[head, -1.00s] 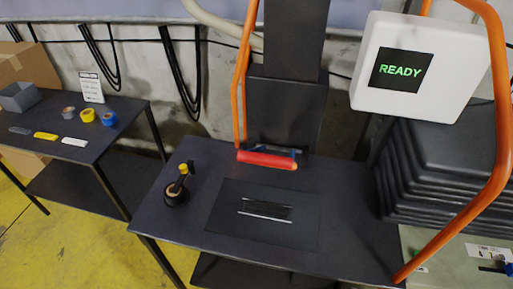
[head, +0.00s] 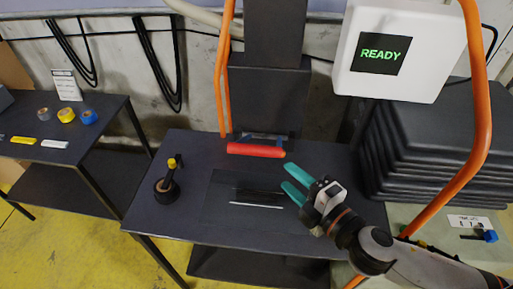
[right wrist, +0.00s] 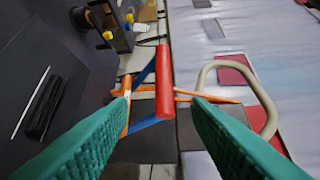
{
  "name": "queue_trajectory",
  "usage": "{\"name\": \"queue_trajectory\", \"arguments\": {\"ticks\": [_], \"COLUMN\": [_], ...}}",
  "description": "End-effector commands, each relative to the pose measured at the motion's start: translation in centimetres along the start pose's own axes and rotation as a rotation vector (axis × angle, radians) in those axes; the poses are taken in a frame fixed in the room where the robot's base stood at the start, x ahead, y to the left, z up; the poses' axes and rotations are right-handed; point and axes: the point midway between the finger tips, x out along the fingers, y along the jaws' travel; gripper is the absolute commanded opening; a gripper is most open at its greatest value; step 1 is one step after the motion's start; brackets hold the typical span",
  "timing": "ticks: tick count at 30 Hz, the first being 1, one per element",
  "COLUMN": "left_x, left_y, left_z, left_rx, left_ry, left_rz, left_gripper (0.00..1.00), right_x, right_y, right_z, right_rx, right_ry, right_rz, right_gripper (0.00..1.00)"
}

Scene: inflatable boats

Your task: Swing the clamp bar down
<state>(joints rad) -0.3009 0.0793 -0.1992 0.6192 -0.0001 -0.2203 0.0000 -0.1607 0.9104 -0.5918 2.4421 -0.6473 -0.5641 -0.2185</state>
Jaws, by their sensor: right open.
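The clamp bar is a red bar (head: 256,150) with blue arms, at the back of the dark worktable (head: 190,215), in front of a dark upright panel. In the right wrist view the red bar (right wrist: 164,80) shows ahead, between the two teal fingers in the picture, with its blue arms behind it. My right gripper (head: 290,179) is open and empty, to the right of and nearer than the bar, apart from it. Its fingers also show in the right wrist view (right wrist: 160,135). My left gripper is not in view.
A black holder with a yellow knob (head: 166,185) stands on the table's left. A thin dark plate with a pale rod (head: 256,205) lies mid-table. Orange hoses (head: 224,80) hang at both sides. A white READY box (head: 425,45) hangs above stacked dark slabs (head: 425,135).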

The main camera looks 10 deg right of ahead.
Motion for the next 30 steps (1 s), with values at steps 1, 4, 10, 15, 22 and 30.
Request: {"name": "queue_trajectory", "arguments": {"ticks": [1, 4, 10, 15, 22, 30], "left_x": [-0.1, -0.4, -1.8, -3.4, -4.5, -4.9], "left_y": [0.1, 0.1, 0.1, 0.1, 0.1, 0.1], "left_z": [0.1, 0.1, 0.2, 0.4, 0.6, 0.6], "left_rx": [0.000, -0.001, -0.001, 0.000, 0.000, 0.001], "left_ry": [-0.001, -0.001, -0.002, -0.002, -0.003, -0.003], "left_rz": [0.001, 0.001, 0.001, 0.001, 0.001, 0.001], "left_gripper": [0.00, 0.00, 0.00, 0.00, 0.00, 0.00], "right_x": [-0.1, 0.2, 2.8, 6.4, 10.2, 11.8], "right_y": [-0.3, -0.6, -0.9, -1.1, -0.7, -0.5], "right_z": [0.3, 0.6, 0.7, 0.8, 0.8, 0.9], "right_rx": [-0.028, -0.044, -0.040, -0.040, -0.038, -0.039], "right_ry": [-0.022, -0.036, -0.033, -0.032, -0.031, -0.032], "right_rz": [-0.007, -0.012, -0.014, -0.013, -0.011, -0.009], "right_gripper": [0.45, 0.45, 0.45, 0.45, 0.45, 0.45]}}
